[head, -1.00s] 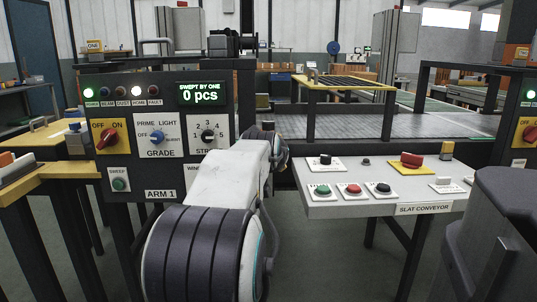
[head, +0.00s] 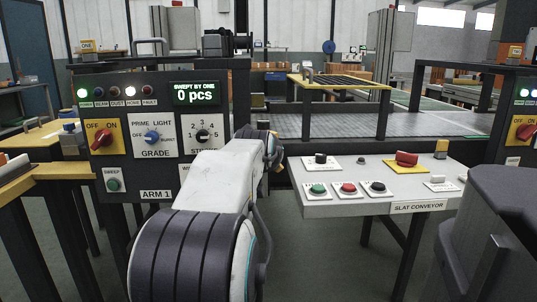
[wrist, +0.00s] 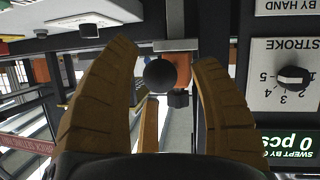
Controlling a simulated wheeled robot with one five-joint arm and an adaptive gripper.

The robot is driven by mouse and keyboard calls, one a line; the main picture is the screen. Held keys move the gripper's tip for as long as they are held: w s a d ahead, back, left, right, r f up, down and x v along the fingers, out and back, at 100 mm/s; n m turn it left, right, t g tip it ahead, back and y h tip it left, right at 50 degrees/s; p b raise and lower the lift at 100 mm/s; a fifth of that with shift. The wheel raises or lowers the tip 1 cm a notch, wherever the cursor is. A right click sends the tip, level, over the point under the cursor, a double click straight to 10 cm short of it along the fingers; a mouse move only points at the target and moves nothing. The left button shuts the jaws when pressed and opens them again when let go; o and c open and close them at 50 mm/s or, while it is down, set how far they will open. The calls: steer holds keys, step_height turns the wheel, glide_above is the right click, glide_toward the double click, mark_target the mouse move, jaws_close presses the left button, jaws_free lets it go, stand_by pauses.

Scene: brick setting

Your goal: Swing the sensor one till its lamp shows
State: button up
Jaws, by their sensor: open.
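A small box marked ONE (head: 88,46) with an orange top stands behind the left panel at the upper left of the head view. I cannot tell whether it is the sensor or whether it has a lit lamp. My gripper (wrist: 165,55) is open in the wrist view, with its two brown fingers apart. A dark round knob (wrist: 160,74) shows between the fingers; no contact is visible. A red-orange block (wrist: 182,62) and a dark knob-like part (wrist: 178,98) show behind it. In the head view my arm hides most of the gripper.
The ARM 1 panel (head: 140,185) has a lit green lamp, a lit white lamp and a display (head: 194,94) reading 0 pcs. The SLAT CONVEYOR desk (head: 390,208) with several buttons stands right of my arm. A yellow-framed rack (head: 345,92) stands over the conveyor.

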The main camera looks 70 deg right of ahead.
steer(key=v, duration=1.1)
steer(key=shift+w+r, duration=0.1)
stand_by(0.5)
